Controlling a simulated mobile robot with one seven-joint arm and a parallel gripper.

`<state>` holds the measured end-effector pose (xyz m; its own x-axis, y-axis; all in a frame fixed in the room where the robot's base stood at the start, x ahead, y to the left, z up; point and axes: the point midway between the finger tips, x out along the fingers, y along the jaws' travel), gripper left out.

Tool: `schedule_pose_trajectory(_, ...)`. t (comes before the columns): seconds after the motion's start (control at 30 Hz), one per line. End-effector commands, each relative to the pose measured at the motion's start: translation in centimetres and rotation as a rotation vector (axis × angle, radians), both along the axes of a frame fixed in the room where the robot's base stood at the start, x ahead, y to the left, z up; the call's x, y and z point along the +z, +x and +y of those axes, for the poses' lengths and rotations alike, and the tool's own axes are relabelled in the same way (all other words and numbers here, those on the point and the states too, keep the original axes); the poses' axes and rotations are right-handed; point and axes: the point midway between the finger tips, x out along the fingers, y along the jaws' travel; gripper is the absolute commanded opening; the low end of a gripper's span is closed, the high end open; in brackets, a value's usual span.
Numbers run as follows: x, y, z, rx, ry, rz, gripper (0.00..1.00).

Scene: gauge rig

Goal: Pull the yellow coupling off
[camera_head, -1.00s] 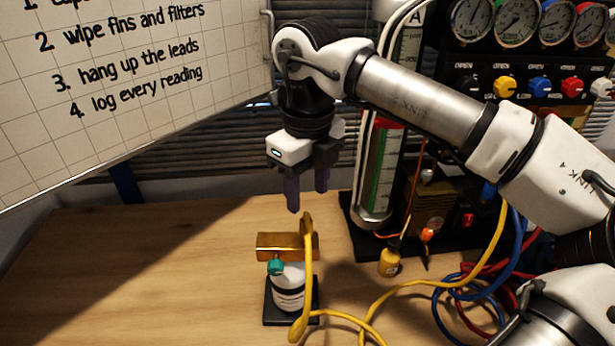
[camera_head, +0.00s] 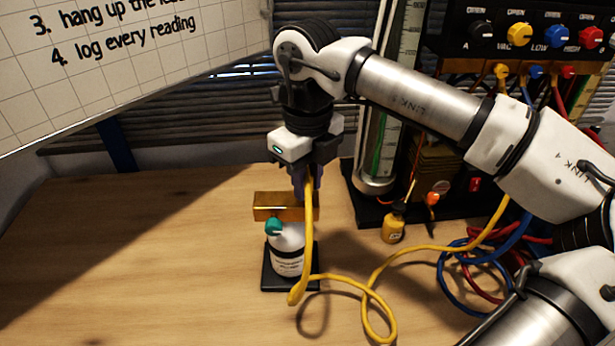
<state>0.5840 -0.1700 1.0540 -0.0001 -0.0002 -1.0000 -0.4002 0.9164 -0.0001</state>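A brass block (camera_head: 281,206) sits on top of a white bottle (camera_head: 288,240) with a teal knob (camera_head: 273,227) in front. The bottle stands upright on a black base (camera_head: 275,283). A yellow hose (camera_head: 307,240) rises in front of the block's right end. Its upper end, where the yellow coupling is, lies between or behind my fingers and is mostly hidden. My gripper (camera_head: 308,183) points down there, with its dark purple fingers beside the yellow hose end. I cannot tell whether the fingers are closed on it.
The yellow hose loops across the table to the right. Blue and red hoses (camera_head: 462,280) lie coiled there. The table (camera_head: 130,260) is clear at left. A whiteboard (camera_head: 150,60) hangs at upper left.

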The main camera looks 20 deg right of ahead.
Motion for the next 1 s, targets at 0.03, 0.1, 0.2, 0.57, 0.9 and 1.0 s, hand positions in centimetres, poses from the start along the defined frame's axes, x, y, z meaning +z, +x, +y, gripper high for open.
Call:
schedule_pose_trajectory(0.03,0.0,0.0,0.0,0.0,0.0,0.0,0.1)
schedule_pose_trajectory(0.1,0.0,0.0,0.0,0.0,0.0,0.0,0.01)
schedule_pose_trajectory(0.2,0.0,0.0,0.0,0.0,0.0,0.0,0.12)
schedule_pose_trajectory(0.57,0.1,0.0,0.0,0.0,0.0,0.0,0.0)
schedule_pose_trajectory(0.9,0.7,0.0,0.0,0.0,-0.001,0.0,0.0)
schedule_pose_trajectory(1.0,1.2,0.0,0.0,0.0,-0.001,0.0,0.0)
